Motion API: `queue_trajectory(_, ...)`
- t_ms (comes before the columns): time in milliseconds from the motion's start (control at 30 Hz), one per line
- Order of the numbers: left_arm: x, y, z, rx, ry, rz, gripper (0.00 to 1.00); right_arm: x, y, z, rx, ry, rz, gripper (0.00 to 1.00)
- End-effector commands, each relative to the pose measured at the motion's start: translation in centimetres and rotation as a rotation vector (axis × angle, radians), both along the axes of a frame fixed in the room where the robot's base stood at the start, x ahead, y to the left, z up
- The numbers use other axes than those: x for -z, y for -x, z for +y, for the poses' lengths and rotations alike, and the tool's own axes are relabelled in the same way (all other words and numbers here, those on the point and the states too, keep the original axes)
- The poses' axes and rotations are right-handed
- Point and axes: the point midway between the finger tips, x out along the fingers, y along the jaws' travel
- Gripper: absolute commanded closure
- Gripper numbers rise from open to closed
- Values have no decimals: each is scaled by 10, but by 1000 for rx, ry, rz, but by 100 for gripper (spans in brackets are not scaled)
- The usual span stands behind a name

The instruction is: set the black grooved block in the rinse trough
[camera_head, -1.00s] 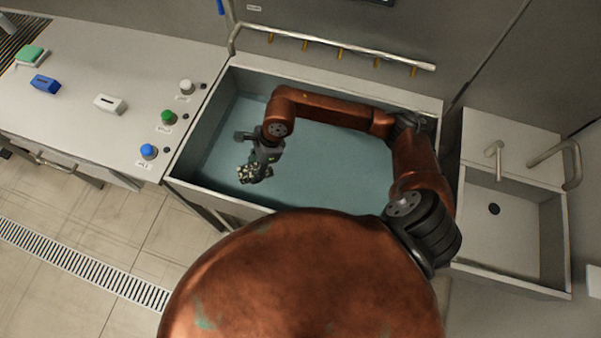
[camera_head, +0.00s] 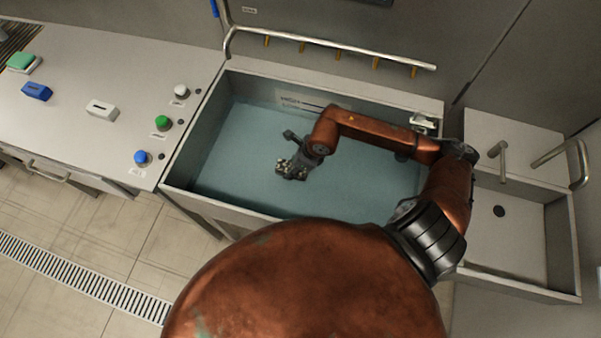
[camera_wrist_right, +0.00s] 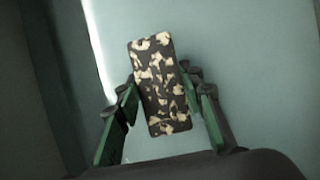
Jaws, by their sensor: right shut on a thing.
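A dark block (camera_wrist_right: 158,85) with cream patches is between the fingers of my right gripper (camera_wrist_right: 165,98) in the right wrist view; I cannot make out grooves on it. In the head view the right gripper (camera_head: 296,163) is over the large trough (camera_head: 235,213), with the block (camera_head: 287,171) small at its tip. The right gripper is shut on the block, and only the blue-green trough interior shows behind it. I cannot tell how high the block is above that surface. My left gripper is not in view.
A pipe with several brass nozzles (camera_head: 340,52) runs behind the trough. A smaller sink (camera_head: 505,240) with a tap stands to the right. The counter (camera_head: 70,85) at left holds a blue block (camera_head: 37,91), a white block (camera_head: 101,109) and push buttons (camera_head: 162,122).

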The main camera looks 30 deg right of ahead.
Motion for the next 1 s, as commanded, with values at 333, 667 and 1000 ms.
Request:
queue_trajectory(333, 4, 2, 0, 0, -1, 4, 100, 31, 5, -26, 1, -1, -1, 98)
queue_trajectory(667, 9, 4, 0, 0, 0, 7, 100, 69, 6, -31, 1, -2, -1, 98)
queue_trajectory(1000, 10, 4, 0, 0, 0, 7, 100, 72, 7, -32, -1, 0, 0, 64)
